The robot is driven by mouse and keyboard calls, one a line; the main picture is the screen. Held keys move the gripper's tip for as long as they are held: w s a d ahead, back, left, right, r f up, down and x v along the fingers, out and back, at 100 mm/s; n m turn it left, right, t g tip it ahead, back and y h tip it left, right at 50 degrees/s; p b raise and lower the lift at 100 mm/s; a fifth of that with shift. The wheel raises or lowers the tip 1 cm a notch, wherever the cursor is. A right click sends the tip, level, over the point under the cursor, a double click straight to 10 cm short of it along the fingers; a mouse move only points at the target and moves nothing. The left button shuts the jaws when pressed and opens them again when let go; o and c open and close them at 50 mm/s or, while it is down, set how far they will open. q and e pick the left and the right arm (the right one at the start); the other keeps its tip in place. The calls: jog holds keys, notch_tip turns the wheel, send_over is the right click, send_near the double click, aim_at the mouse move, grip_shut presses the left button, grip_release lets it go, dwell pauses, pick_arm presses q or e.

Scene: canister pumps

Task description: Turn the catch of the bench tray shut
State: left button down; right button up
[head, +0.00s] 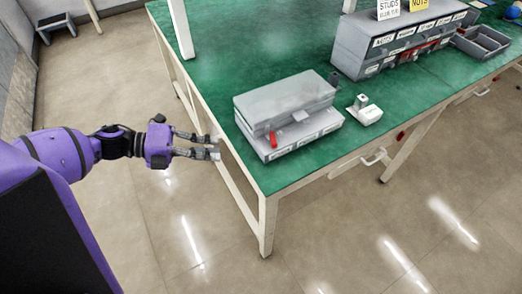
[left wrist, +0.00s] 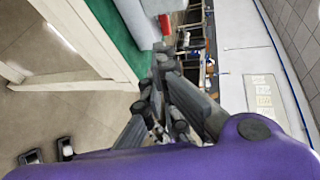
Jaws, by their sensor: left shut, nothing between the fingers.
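The bench tray (head: 290,133) is a low grey box with a grey lid (head: 285,97), standing on the near left corner of the green bench. Its catch (head: 273,139) is a small red lever on the front face, pointing roughly up and down. My left gripper (head: 216,148) is to the left of the tray, just off the bench's left edge, apart from the catch. Its fingers are together and empty. In the left wrist view the closed fingertips (left wrist: 163,62) show below a red piece (left wrist: 165,25) that looks like the catch. My right gripper is out of view.
A small white-and-grey block (head: 366,112) stands right of the tray. A grey drawer cabinet (head: 395,42) with labels and an open grey bin (head: 481,41) are farther back right. The bench's left edge and legs (head: 240,190) are close to my left gripper.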

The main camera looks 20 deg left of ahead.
pick_arm(q)
jog(key=p, duration=0.2)
send_near(273, 140)
jog(key=d+f, duration=0.1)
jog(key=d, duration=0.1)
jog(key=d+f, duration=0.1)
jog(key=d, duration=0.1)
jog(key=d+f, duration=0.1)
jog(key=d, duration=0.1)
jog(key=shift+d+f, duration=0.1)
jog(key=shift+f, duration=0.05)
jog(key=shift+d, duration=0.1)
